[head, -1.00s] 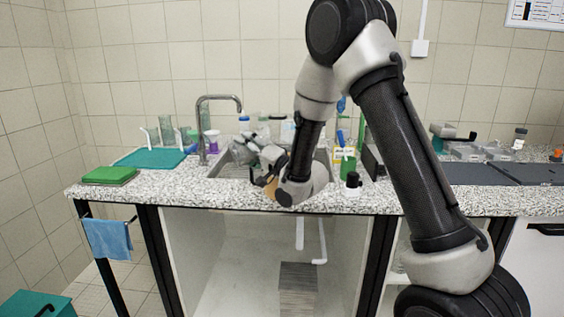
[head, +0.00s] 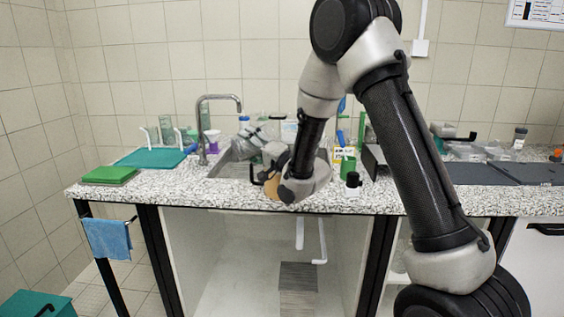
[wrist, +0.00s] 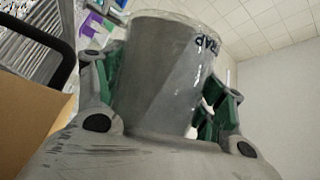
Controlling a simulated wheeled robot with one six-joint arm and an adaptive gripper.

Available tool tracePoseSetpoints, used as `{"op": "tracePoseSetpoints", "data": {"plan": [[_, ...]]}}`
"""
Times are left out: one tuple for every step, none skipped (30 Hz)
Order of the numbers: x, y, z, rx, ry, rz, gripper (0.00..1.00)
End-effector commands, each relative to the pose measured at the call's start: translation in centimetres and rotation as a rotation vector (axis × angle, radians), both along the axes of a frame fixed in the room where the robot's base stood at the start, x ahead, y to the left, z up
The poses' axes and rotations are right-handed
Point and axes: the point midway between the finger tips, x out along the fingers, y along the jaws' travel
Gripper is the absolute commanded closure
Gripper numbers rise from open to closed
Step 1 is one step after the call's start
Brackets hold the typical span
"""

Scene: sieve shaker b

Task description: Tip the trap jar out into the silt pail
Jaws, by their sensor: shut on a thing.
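The trap jar (wrist: 165,75) is clear, with grey contents and dark handwriting near its rim. In the wrist view it stands between the green finger pads of my gripper (wrist: 170,100), which is shut on it. In the head view my gripper (head: 268,148) is over the sink, and the jar (head: 243,146) is tilted, pointing up and left. A tan surface (wrist: 28,112) and a black loop (wrist: 58,38) show left of the jar in the wrist view. I cannot tell whether they belong to the silt pail; no pail is clearly identifiable.
The sink (head: 226,170) is set in a speckled counter (head: 180,193), with a tap (head: 202,130) at its left.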

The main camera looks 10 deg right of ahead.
Motion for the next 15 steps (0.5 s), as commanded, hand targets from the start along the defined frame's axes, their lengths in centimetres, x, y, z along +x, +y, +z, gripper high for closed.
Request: {"op": "tracePoseSetpoints", "data": {"plan": [[0.02,-0.05,0.15,0.004,-0.001,0.0,0.68],[0.03,-0.09,0.18,0.006,0.0,0.0,0.68],[0.04,-0.12,0.24,0.009,0.0,0.0,0.68],[0.04,-0.14,0.27,0.011,0.0,-0.001,0.68],[0.05,-0.17,0.32,0.013,0.001,0.0,0.68],[0.05,-0.21,0.38,0.016,0.002,0.0,0.68],[0.06,-0.23,0.42,0.018,0.002,-0.001,0.68],[0.07,-0.26,0.46,0.02,0.003,0.0,0.68],[0.08,-0.3,0.52,0.024,0.004,-0.001,0.68],[0.09,-0.32,0.56,0.026,0.004,-0.001,0.68],[0.09,-0.36,0.6,0.028,0.004,0.0,0.68],[0.1,-0.39,0.66,0.031,0.005,0.0,0.68],[0.1,-0.42,0.7,0.033,0.006,-0.001,0.68],[0.11,-0.44,0.74,0.035,0.006,0.0,0.68],[0.12,-0.48,0.79,0.039,0.007,-0.001,0.68]]}}
